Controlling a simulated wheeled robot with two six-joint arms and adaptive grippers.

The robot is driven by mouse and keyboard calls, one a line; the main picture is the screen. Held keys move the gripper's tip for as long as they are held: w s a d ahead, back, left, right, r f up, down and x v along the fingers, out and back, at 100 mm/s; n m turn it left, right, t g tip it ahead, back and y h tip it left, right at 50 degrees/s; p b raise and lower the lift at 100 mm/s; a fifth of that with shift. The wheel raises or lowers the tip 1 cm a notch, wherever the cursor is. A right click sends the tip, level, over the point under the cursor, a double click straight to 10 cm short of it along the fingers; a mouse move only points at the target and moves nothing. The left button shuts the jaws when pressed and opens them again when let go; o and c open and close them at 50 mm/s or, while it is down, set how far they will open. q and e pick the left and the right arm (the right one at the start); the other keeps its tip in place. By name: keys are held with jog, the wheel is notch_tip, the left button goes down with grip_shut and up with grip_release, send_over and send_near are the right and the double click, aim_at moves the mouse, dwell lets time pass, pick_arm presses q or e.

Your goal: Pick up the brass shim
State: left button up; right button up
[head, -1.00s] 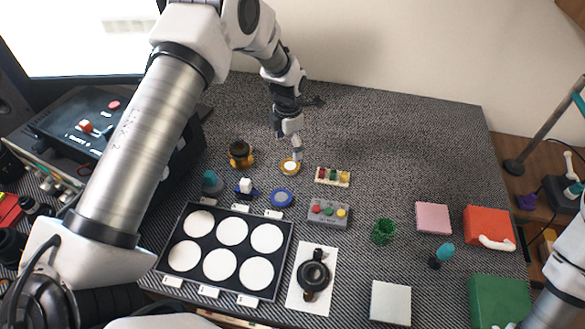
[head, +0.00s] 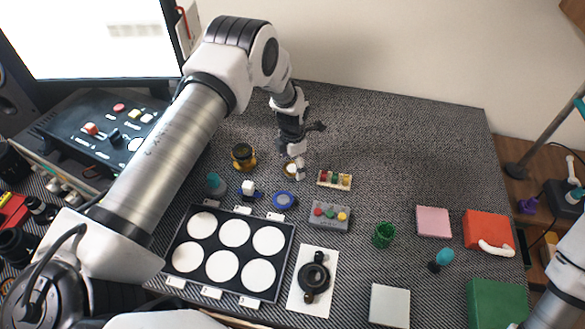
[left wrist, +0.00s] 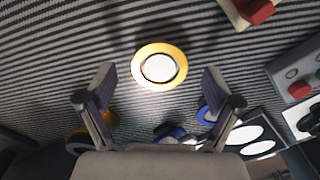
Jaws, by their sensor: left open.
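The brass shim (left wrist: 138,68) is a flat gold ring with a bright white centre, lying on the striped mat. It shows whole in the left wrist view, just beyond the fingertips and centred between them. In the head view the shim (head: 286,170) is partly hidden by my left gripper (head: 297,168), which points down over it. My left gripper (left wrist: 160,82) is open, with nothing between its fingers. My right gripper is out of view; only part of that arm shows at the right edge of the head view.
A blue ring (head: 283,200), an amber-and-black round part (head: 244,156) and a small tray of coloured pieces (head: 334,180) lie close around the shim. A grey button box (head: 329,215) and a black tray with white discs (head: 212,289) are nearer. The mat's back right is clear.

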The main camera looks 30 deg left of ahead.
pick_arm(q)
jog(key=shift+f, duration=0.15)
jog(key=c, duration=0.8)
